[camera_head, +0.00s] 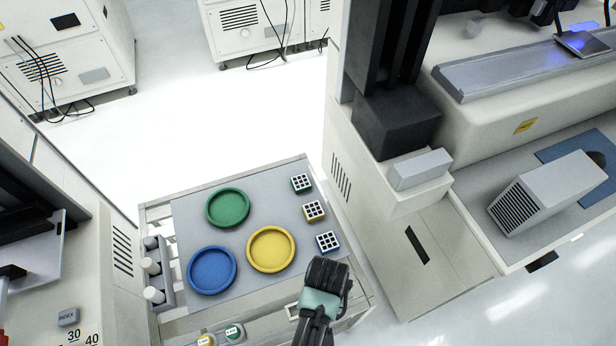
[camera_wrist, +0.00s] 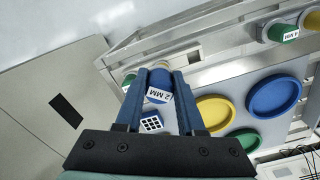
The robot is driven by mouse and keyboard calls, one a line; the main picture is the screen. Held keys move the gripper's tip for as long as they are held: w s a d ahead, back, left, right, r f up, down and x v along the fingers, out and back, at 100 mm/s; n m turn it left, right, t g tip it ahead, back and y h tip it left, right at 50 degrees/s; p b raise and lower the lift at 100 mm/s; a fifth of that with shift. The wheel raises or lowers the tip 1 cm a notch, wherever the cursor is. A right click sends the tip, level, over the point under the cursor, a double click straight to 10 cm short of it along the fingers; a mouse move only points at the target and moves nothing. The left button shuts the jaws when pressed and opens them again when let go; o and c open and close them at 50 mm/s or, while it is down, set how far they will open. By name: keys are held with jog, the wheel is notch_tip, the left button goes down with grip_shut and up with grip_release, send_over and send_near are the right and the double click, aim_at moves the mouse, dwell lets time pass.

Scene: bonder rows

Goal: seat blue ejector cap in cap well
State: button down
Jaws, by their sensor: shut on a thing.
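The blue ejector cap (camera_wrist: 158,86), with a white "2 MM" label, sits between the two blue fingers of my gripper (camera_wrist: 163,78) in the wrist view. My gripper (camera_head: 324,268) is shut on it, over the near right part of the cart top. In the head view my gripper hides the cap. Three round dishes lie on the cart: blue (camera_head: 212,270), yellow (camera_head: 271,249) and green (camera_head: 228,208). I cannot tell which part is the cap well. The yellow cap (camera_head: 206,340) and green cap (camera_head: 234,332) stand at the cart's front edge.
Three small gridded blocks, with green (camera_head: 301,183), yellow (camera_head: 314,211) and blue (camera_head: 328,242) bases, line the cart's right side. Pale bottles (camera_head: 152,267) stand at its left. A machine (camera_head: 390,200) rises close at right. Open floor (camera_head: 250,115) lies beyond.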

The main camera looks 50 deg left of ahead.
jog(key=s+a+f+n+b, duration=0.1)
jog(key=s+a+f+n, duration=0.1)
jog(key=s+a+n, duration=0.1)
jog(key=shift+s+a+f+n+b, duration=0.15)
jog(key=shift+s+a+n+b, duration=0.25)
jog(key=shift+s+a, duration=0.5)
jog(key=shift+w+a+p, duration=0.1)
jog(key=shift+w+p, duration=0.05)
jog(key=shift+p, duration=0.15)
jog(key=shift+f+b, duration=1.55)
jog(key=shift+f, duration=0.9)
jog(key=shift+f+b, duration=0.4)
jog(key=shift+f, duration=0.65)
jog(key=shift+f, duration=0.15)
jog(key=shift+f, duration=0.3)
